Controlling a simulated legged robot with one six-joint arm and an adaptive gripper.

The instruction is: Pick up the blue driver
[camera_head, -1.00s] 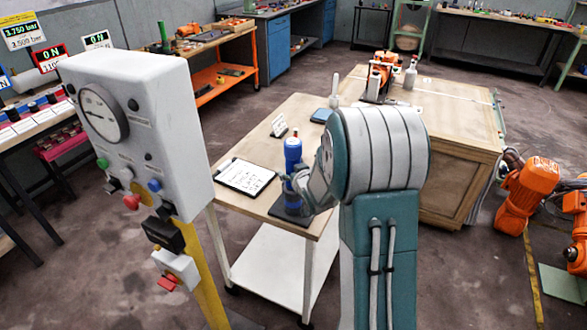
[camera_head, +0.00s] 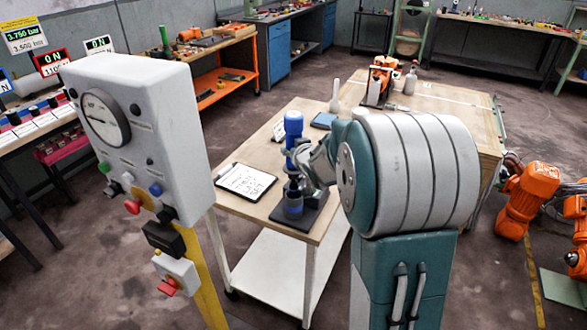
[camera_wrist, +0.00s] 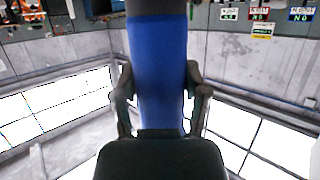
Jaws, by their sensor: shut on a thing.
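The blue driver (camera_head: 293,126) stands upright above a dark stand (camera_head: 308,217) at the front of the wooden-topped cart. My gripper (camera_head: 300,158) is shut around its body, coming from the right. In the wrist view the driver's blue body (camera_wrist: 160,75) fills the middle, with one dark finger on each side. My gripper hides part of the driver in the head view. A blue and grey part (camera_head: 293,195) shows below it at the stand; I cannot tell whether the driver's lower end is clear of it.
A clipboard (camera_head: 245,180) lies on the cart top (camera_head: 262,207) to the left. A grey gauge panel (camera_head: 150,130) on a yellow post stands in the left foreground. A wooden bench (camera_head: 445,105) lies behind my arm. A blue tablet-like item (camera_head: 323,120) lies at the cart's back.

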